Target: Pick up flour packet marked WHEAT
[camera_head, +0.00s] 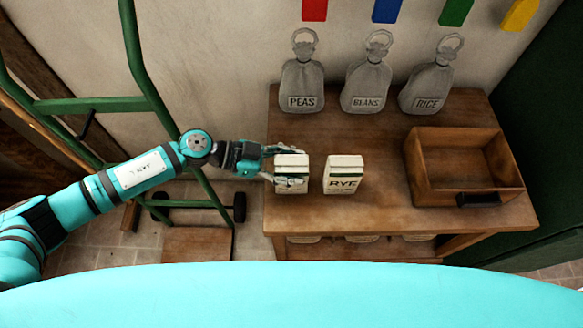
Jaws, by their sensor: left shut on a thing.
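A white and green flour packet (292,162) stands upright on the left part of the wooden table. My left gripper (289,168) is shut on it from the left side. The fingers cover much of its front, so its marking cannot be read. A second white packet marked RYE (343,174) stands just to its right with a small gap. I cannot tell whether the held packet is touching the table or slightly lifted. My right gripper is out of view.
The wooden table (380,211) holds grey sacks marked PEAS (302,88), BEANS (366,88) and RICE (427,88) at the back. An open wooden box (417,172) stands at the right. A green hand truck (95,104) stands left of the table. The table's front middle is clear.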

